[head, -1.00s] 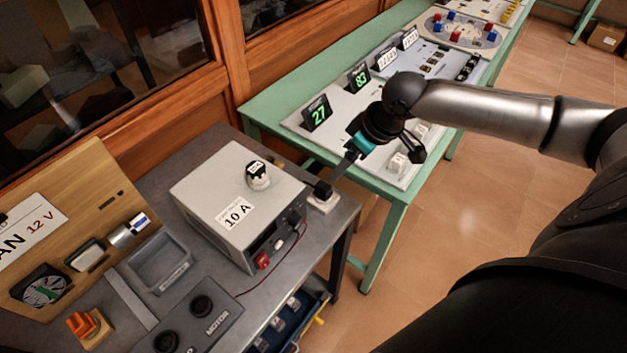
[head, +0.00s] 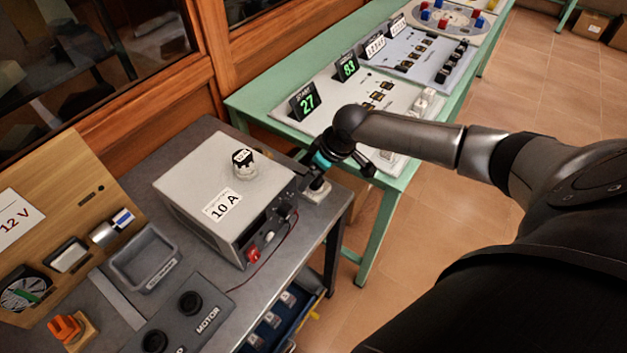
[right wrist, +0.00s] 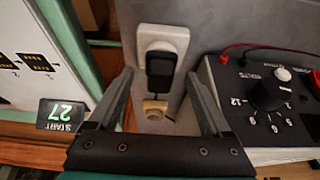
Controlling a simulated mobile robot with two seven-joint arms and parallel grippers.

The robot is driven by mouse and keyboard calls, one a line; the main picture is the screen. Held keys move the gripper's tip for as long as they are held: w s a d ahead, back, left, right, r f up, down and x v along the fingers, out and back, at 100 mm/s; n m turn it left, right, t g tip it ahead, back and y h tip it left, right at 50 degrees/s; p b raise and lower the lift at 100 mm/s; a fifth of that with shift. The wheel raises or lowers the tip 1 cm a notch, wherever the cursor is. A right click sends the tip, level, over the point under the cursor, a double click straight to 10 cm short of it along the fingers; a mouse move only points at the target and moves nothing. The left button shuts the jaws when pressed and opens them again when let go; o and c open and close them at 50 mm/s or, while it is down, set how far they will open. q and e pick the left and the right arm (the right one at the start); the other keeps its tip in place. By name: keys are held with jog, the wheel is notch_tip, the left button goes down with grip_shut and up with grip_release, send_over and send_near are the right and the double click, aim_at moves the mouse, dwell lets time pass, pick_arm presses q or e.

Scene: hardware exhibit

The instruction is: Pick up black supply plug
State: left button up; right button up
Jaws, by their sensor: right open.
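The black supply plug (right wrist: 160,66) sits in a white socket block (right wrist: 163,38) on the grey workbench, beside the power supply. In the head view the plug (head: 318,186) is partly covered by my right gripper (head: 312,172). In the right wrist view my right gripper (right wrist: 158,78) is open, its fingers pointing toward the plug, one on each side with gaps visible. I cannot tell whether the fingertips reach down to the plug's height. My left gripper is not in view.
The grey power supply (head: 205,180) marked 10 A stands close to the left of the plug, a red lead at its front. A small beige piece (right wrist: 155,108) lies by the plug. The green exhibit table (head: 262,103) stands behind. The bench's right edge is near.

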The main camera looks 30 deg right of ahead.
jog(key=shift+f, duration=0.1)
grip_shut()
dwell(0.7)
